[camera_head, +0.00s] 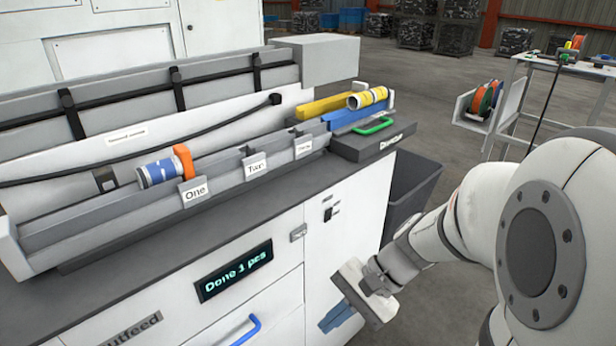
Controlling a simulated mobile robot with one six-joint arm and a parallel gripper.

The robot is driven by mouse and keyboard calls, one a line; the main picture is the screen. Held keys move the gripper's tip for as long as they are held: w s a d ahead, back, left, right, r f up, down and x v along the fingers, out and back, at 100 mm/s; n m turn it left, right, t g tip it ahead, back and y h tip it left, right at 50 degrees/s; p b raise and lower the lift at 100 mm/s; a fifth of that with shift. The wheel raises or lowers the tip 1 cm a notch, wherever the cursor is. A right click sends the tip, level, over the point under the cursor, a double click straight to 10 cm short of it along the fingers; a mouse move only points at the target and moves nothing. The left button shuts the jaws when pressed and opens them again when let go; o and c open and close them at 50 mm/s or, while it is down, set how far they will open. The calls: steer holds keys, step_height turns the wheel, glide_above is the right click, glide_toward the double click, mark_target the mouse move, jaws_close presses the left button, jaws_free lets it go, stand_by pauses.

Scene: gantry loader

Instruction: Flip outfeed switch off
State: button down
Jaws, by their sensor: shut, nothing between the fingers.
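A small black-and-white switch (330,212) is on the white cabinet front, near its top right. Its lever position is too small to tell. An "Outfeed" label (135,330), partly cut off, is at the lower left of the cabinet front. My gripper (335,321), with blue fingers, is shut and empty. It is below the switch in the picture, apart from it, and points down and left in front of the cabinet.
A display (234,271) reads "Done 1 pcs". A grey metal latch (298,232) and a blue handle (246,330) are on the cabinet front. A dark bin (412,190) stands right.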

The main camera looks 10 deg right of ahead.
mark_target(330, 213)
steer(key=w+d+f+m+t+y+b, duration=0.1)
steer(key=w+d+f+m+t+y, duration=0.1)
steer(key=w+d+m+t, duration=1.3)
steer(key=w+m+t+y, duration=0.1)
steer(key=m, duration=0.4)
steer(key=shift+f+t, duration=0.25)
steer(key=shift+t, duration=0.15)
steer(key=p+x, duration=0.1)
steer(key=x, duration=1.3)
steer(key=shift+p, duration=0.35)
